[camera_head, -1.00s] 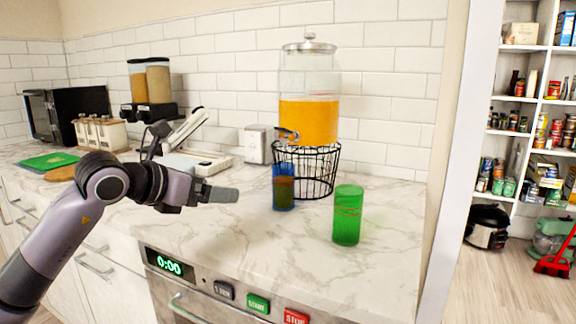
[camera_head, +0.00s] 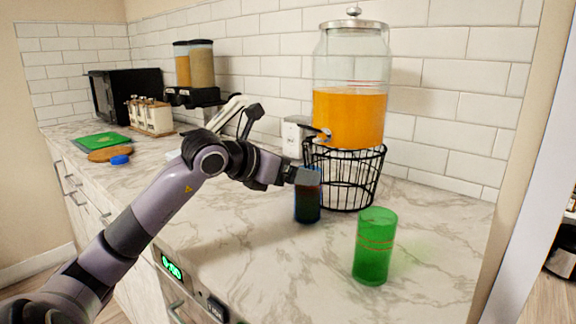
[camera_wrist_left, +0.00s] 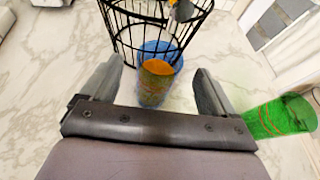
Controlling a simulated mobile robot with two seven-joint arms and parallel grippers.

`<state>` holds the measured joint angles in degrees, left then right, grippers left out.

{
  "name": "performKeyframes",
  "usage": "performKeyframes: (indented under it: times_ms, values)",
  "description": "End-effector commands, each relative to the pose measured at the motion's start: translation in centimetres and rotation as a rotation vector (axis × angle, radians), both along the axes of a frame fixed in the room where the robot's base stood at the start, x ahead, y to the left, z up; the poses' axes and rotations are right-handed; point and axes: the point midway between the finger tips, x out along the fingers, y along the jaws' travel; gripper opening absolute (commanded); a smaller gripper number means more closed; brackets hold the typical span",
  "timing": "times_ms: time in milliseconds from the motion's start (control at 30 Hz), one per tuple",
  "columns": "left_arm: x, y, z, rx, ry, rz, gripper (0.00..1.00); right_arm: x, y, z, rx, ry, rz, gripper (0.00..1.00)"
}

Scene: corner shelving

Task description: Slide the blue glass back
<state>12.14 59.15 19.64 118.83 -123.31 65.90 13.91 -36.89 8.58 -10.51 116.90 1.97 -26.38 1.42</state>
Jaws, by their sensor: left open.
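The blue glass (camera_head: 308,209) stands upright on the counter in front of the black wire stand, under the dispenser's tap. Its upper part is partly hidden by my left gripper (camera_head: 306,176) in the head view. In the left wrist view the blue glass (camera_wrist_left: 153,88) shows between the fingers of my left gripper (camera_wrist_left: 157,90), with orange inside its rim. The fingers are apart, with gaps on both sides of the glass. My right gripper is in neither view.
A green glass (camera_head: 374,247) stands to the right, close to one finger in the left wrist view (camera_wrist_left: 280,117). The black wire stand (camera_head: 345,182) holds a dispenser (camera_head: 349,118) of orange drink behind the blue glass. Clear marble counter (camera_head: 270,240) lies in front.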

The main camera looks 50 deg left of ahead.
Motion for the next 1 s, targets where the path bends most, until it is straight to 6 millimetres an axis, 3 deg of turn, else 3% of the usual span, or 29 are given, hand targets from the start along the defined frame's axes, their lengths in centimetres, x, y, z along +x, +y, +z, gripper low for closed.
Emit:
performKeyframes:
  times_ms: [400,800,1000]
  values:
    - [4.0,-0.2,-1.5,-0.002,-0.001,0.001,0.89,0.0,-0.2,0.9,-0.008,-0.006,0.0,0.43]
    - [4.4,-0.3,-1.8,0.001,0.0,0.0,0.89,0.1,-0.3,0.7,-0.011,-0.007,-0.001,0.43]
    - [4.4,-0.3,-1.8,0.001,0.0,0.0,0.24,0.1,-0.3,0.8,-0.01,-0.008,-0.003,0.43]
